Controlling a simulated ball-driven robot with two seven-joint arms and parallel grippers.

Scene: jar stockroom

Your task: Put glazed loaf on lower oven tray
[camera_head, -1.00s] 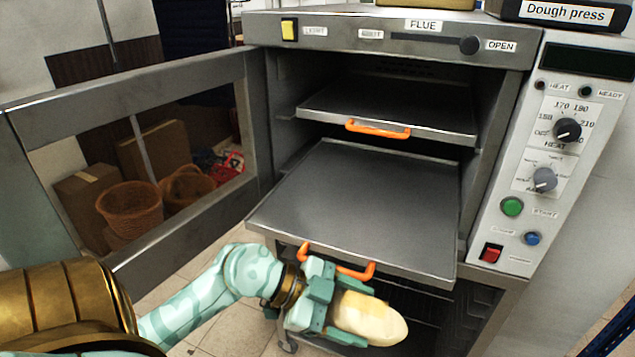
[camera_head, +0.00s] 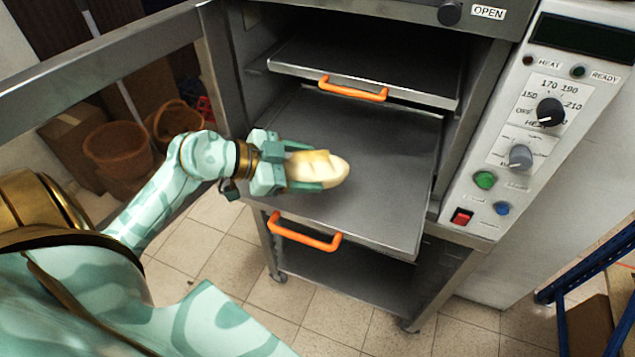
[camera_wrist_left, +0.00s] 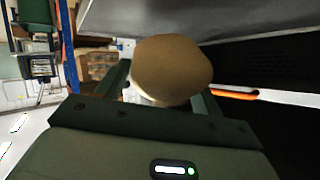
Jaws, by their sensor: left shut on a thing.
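The glazed loaf (camera_head: 328,169) is pale yellow and oblong. My left gripper (camera_head: 304,170) is shut on it and holds it over the left part of the lower oven tray (camera_head: 385,190). Whether the loaf touches the tray cannot be told for sure. The lower tray is a grey sheet with an orange handle (camera_head: 304,231), pulled partly out of the oven. In the left wrist view, the loaf (camera_wrist_left: 172,68) sits between the two fingers. My right gripper is not in view.
The upper tray (camera_head: 400,82) with its orange handle sits above and behind the lower one. The open oven door (camera_head: 110,65) stands to the left, near my left arm. The control panel (camera_head: 530,120) is at the right. Most of the lower tray is bare.

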